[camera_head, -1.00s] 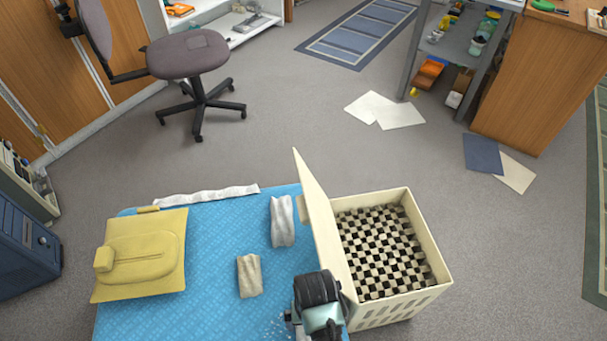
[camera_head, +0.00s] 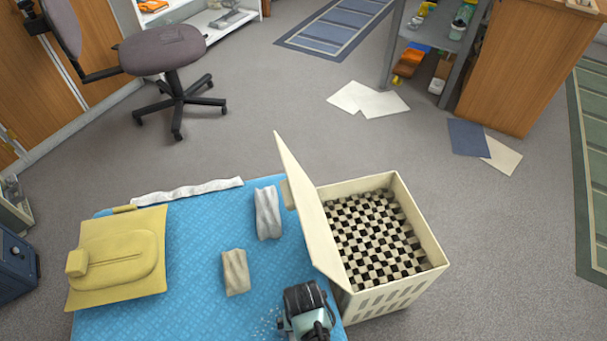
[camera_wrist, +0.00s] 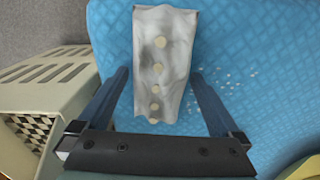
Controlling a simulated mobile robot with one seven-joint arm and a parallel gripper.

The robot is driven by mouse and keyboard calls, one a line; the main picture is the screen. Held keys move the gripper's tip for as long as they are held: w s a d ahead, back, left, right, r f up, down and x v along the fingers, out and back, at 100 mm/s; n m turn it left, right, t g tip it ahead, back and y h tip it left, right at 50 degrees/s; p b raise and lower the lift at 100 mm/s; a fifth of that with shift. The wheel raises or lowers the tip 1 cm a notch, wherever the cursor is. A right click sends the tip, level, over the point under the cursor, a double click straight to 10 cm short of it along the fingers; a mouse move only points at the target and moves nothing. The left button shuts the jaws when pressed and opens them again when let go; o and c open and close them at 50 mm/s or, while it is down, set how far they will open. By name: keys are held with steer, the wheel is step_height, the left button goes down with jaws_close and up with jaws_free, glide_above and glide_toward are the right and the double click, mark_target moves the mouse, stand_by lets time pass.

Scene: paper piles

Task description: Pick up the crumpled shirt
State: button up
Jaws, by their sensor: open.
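In the wrist view a crumpled whitish-grey cloth with a row of pale round buttons (camera_wrist: 162,60), which looks like the shirt, lies on the blue table cover (camera_wrist: 245,40). My gripper (camera_wrist: 160,74) is open, with one finger on each side of the cloth and its lower end between them. I cannot tell whether the fingers are at the cloth's height. In the head view my gripper (camera_head: 306,312) is at the table's near right part, beside the hamper, and the buttoned cloth is not clearly visible there. A white-grey folded cloth (camera_head: 268,213) and a beige one (camera_head: 235,272) lie farther left.
A cream hamper (camera_head: 400,293) with a raised lid (camera_head: 305,210) stands against the table's right side. A yellow cushion-like item (camera_head: 118,258) lies at the left. A white strip (camera_head: 187,192) lies along the far edge.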

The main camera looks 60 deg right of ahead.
steer(key=shift+r, duration=0.1)
steer(key=c, duration=1.2)
steer(key=shift+o, duration=0.2)
